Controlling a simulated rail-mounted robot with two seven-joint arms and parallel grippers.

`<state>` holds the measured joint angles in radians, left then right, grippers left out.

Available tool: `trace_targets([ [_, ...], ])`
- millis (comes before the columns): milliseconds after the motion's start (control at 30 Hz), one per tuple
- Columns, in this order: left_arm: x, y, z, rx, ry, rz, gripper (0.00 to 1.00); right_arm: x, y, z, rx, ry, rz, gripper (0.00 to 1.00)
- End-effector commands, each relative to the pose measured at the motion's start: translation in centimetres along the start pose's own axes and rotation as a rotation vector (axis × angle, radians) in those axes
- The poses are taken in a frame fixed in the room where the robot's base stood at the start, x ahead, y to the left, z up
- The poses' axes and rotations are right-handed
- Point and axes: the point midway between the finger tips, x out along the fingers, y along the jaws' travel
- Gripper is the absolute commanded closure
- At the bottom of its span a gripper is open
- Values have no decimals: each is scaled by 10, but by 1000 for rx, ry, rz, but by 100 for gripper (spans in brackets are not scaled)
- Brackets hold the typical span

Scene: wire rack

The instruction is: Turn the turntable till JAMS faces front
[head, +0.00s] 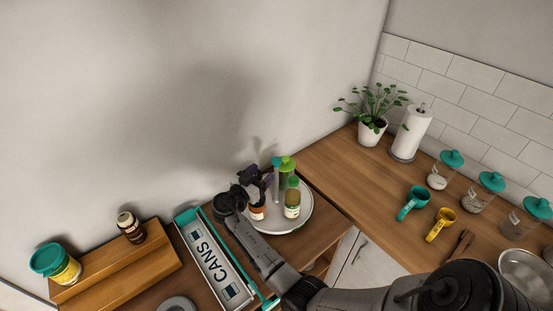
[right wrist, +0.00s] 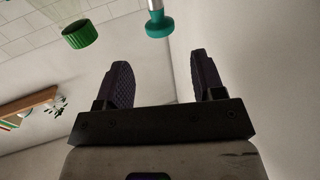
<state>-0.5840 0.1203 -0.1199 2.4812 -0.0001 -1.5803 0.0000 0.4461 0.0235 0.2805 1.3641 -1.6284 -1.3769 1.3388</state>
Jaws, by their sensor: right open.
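The turntable (head: 280,227) is a pale round tray on the wooden counter, at the middle of the head view. It holds a green-lidded bottle (head: 287,165), a jar with a white label (head: 292,206) and an orange-brown jar (head: 257,212). A slim post with a teal knob (head: 276,161) stands among them; the knob also shows in the right wrist view (right wrist: 159,27). I cannot read JAMS anywhere. My right gripper (head: 256,173) is open and empty, above the turntable's back left side. The knob appears beyond its fingers; contact is not visible. My left gripper is out of view.
A rack marked CANS (head: 209,265) stands left of the turntable, close to my right arm. A wooden step shelf (head: 120,270) holds jars further left. Mugs, teal-lidded jars, a paper towel roll (head: 411,132) and a plant (head: 373,112) occupy the right counter.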

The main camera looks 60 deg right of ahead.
Motion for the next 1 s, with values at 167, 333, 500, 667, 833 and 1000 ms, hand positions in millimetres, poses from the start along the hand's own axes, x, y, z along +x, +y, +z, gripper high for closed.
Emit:
trace_targets([
  [167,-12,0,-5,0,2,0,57,35,0,-3,-3,1,1,38],
  [333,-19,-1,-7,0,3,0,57,60,0,-2,-2,-1,0,38],
  [500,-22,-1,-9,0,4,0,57,77,0,-1,-2,0,-1,38],
  [667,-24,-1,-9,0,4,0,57,84,0,0,-2,-1,-1,38],
  [833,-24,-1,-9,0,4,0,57,86,0,1,-2,-1,-1,38],
  [1000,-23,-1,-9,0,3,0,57,86,0,1,-2,-1,-1,38],
])
